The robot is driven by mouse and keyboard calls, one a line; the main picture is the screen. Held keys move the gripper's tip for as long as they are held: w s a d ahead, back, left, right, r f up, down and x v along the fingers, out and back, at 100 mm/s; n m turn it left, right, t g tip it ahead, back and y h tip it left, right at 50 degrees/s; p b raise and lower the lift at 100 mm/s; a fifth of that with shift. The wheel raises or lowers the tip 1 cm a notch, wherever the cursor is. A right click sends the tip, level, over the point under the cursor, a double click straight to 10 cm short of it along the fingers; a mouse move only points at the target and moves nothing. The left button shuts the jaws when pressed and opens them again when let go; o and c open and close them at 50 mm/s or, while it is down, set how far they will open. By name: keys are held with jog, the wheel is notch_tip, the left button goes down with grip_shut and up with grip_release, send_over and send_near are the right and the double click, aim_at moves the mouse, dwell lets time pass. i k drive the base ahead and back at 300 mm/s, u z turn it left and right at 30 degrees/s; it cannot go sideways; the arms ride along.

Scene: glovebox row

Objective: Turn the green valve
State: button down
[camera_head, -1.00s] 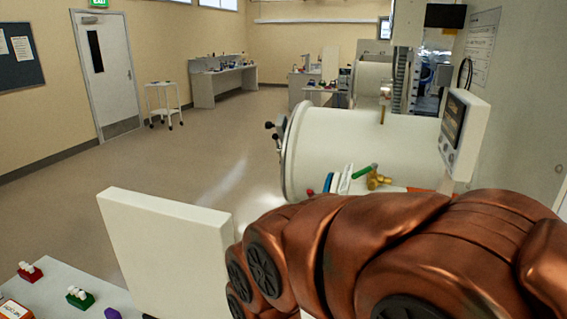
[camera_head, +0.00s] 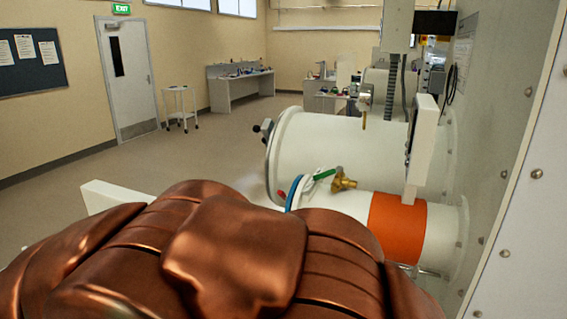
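The green valve handle (camera_head: 324,174) is a short green lever joined to a brass valve body (camera_head: 343,180). It sits at the lower front of the large white cylinder (camera_head: 335,140), above a smaller white cylinder with an orange band (camera_head: 397,226). My copper-coloured arm fills the lower part of the view, in front of and below the valve. My gripper is not in view, so its distance from the valve cannot be told.
A grey panel wall (camera_head: 508,150) with bolts rises close on the right. A white upright box (camera_head: 422,145) stands over the orange band. Open floor (camera_head: 195,160) lies to the left, with a white trolley (camera_head: 180,107) by the door.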

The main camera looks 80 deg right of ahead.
aim_at(322, 175)
jog(key=k, duration=0.95)
jog(key=z, duration=1.3)
